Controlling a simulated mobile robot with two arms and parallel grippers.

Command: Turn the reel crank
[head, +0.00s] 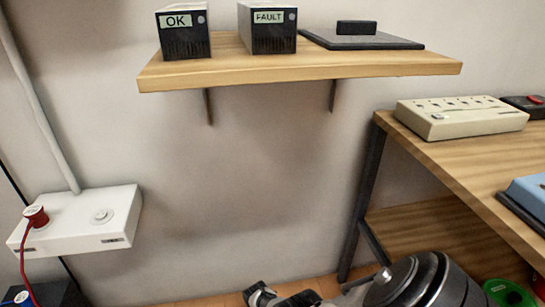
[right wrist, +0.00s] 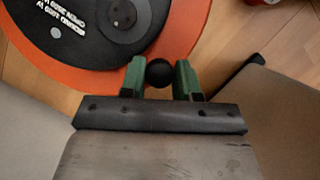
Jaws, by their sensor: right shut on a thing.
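The reel shows in the right wrist view as a black disc (right wrist: 60,35) with upside-down white lettering, on a wider orange disc (right wrist: 195,30). A grey round hub (right wrist: 121,14) sits near the top edge. The crank knob (right wrist: 159,72) is a small black ball near the orange disc's lower right rim. My right gripper (right wrist: 160,78) has its green fingers on either side of the knob and is shut on it. The crank's arm is not clearly visible. The head view shows part of my right arm at the bottom, but not the reel. My left gripper is in neither view.
In the head view, a wall shelf (head: 300,72) holds boxes labelled OK (head: 186,40) and FAULT (head: 272,40). A wooden bench (head: 455,165) stands at right with a beige power strip (head: 460,117). A white wall box (head: 85,220) with a red plug (head: 36,215) is at left.

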